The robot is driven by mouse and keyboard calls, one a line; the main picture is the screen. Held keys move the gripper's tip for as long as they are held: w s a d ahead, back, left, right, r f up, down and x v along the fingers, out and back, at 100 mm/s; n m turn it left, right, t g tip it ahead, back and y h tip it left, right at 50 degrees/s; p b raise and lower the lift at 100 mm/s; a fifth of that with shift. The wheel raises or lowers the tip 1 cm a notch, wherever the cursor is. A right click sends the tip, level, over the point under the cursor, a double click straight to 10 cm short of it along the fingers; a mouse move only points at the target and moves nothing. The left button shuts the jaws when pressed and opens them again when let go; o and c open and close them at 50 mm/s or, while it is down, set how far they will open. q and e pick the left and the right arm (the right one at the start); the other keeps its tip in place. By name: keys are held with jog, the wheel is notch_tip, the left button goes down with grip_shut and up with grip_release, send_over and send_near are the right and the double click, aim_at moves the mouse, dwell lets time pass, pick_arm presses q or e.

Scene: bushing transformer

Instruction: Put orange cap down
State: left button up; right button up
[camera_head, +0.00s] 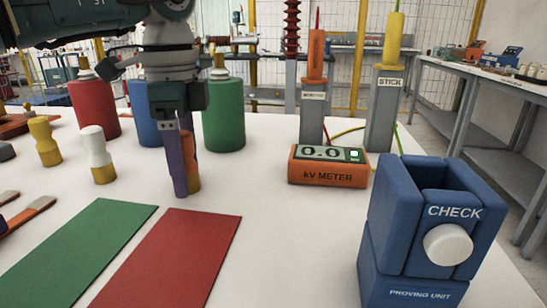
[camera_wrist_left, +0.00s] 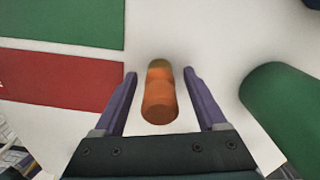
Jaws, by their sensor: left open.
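The orange cap (camera_wrist_left: 160,100) stands upright on the white table, between the two purple fingers of my left gripper (camera_wrist_left: 160,98) in the left wrist view. There is a visible gap on both sides of it, so the fingers do not touch it. In the head view the cap (camera_head: 193,180) is mostly hidden behind a finger of my left gripper (camera_head: 185,185), with its yellowish lower part showing. The gripper points straight down, with its tips low by the table. My right gripper is not in view.
A red mat (camera_head: 170,260) and a green mat (camera_head: 80,250) lie in front. A white cap (camera_head: 97,150) and a yellow cap (camera_head: 44,140) stand left. A green cylinder (camera_head: 224,115) stands close behind. The kV meter (camera_head: 328,168) and blue proving unit (camera_head: 420,230) are right.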

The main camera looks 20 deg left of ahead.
pick_arm(q)
notch_tip(320, 180, up, 12)
jog(key=shift+r+p, duration=0.15)
jog(key=shift+p, duration=0.4)
